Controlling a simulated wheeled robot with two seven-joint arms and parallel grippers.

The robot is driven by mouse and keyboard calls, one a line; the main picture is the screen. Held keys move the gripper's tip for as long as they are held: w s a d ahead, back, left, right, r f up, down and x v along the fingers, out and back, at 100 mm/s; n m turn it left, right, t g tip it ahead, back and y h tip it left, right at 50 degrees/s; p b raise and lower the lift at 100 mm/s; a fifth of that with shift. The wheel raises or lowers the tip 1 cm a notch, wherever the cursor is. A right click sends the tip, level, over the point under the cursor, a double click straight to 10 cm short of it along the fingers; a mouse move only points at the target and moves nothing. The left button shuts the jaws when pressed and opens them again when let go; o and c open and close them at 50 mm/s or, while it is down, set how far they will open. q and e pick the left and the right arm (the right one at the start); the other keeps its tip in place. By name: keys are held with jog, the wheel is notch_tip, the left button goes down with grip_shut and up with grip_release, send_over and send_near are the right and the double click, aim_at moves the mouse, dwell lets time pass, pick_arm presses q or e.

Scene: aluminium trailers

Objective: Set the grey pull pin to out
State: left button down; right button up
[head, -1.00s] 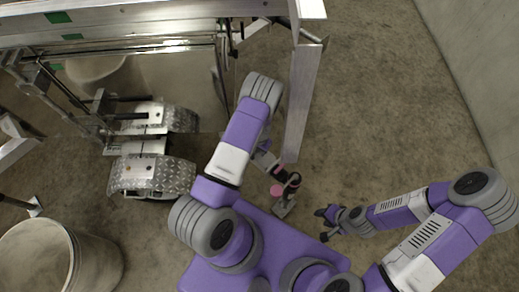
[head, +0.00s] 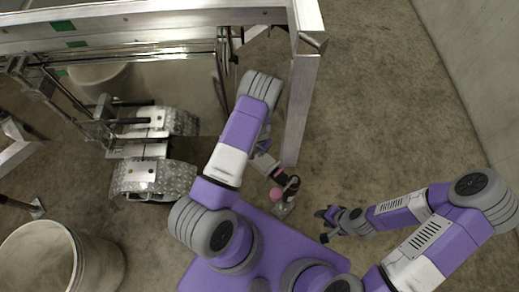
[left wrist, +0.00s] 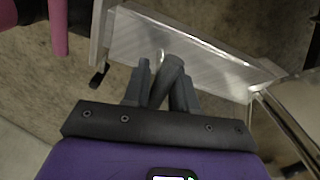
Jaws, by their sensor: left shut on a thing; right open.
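My left gripper (left wrist: 160,88) is shut on a dark grey cylindrical piece, which I take to be the grey pull pin (left wrist: 172,68). It sits beside the aluminium beam (left wrist: 195,55) in the left wrist view. In the head view the left gripper (head: 275,171) is by the lower end of the beam (head: 299,110), partly hidden by my arm; the pin cannot be made out there. Whether the pin is in or out I cannot tell. My right gripper (head: 328,222) is open and empty, to the right of the beam's end, over the floor.
A pink part (head: 277,195) and a dark fitting stand close to the left gripper; pink parts also show in the left wrist view (left wrist: 60,25). The trailer's fender (head: 150,178) is at left, a round bin (head: 38,262) at lower left. Floor at right is clear up to the wall.

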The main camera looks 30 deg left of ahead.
pick_arm(q)
jog(key=shift+r, duration=0.15)
jog(key=c, duration=1)
grip_release()
jog(key=shift+c, duration=0.2)
notch_tip(320, 180, up, 8)
jog(key=shift+f+p, duration=0.2)
jog(key=shift+p, duration=0.9)
jog(key=shift+s+f, duration=0.1)
